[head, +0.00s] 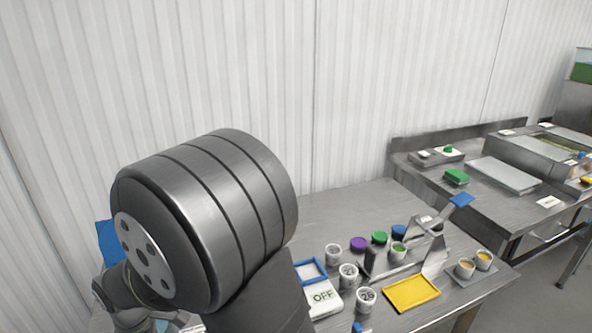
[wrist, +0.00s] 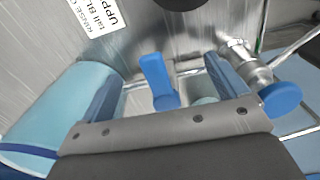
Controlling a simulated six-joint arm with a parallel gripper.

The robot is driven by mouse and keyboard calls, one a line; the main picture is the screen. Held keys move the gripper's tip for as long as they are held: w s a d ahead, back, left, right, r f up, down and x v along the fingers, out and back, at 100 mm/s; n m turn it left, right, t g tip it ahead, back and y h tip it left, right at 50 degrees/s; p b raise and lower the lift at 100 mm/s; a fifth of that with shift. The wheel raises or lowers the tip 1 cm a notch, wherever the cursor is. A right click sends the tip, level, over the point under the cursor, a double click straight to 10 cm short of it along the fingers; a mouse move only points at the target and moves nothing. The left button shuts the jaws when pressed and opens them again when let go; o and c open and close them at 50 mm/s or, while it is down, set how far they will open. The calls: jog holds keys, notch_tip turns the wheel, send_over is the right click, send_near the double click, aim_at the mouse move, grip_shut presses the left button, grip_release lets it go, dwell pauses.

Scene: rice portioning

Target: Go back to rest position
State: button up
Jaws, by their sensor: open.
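My gripper (wrist: 165,88) shows in the wrist view with its two blue fingers apart. They flank an upright blue piece (wrist: 158,80) that stands beyond them; I cannot tell whether anything touches it. In the head view my large grey arm joint fills the lower left and the gripper itself cannot be made out.
A steel table holds white cups (head: 348,274), a scale marked OFF (head: 322,298), a yellow tray (head: 411,293), and purple (head: 358,244) and green (head: 379,238) lids. A light-blue cylinder (wrist: 65,105) and a metal fitting (wrist: 250,65) lie near the gripper.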

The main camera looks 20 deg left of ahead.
dwell(0.6)
jog(key=shift+w+a+r+n, duration=0.1)
jog(key=shift+r+n, duration=0.2)
jog(key=shift+n, duration=0.2)
notch_tip(320, 180, up, 7)
jog(key=shift+f, duration=0.1)
notch_tip(320, 180, down, 7)
jog(key=shift+f, duration=0.15)
jog(key=shift+f+m, duration=0.1)
jog(key=shift+m, duration=0.2)
jog(key=m, duration=0.3)
jog(key=s+m, duration=0.1)
jog(key=shift+d+m, duration=0.3)
jog(key=shift+d, duration=0.1)
jog(key=m, duration=0.2)
jog(key=s+m, duration=0.1)
jog(key=m, duration=0.1)
jog(key=shift+s+d+m, duration=0.1)
jog(key=shift+m, duration=0.2)
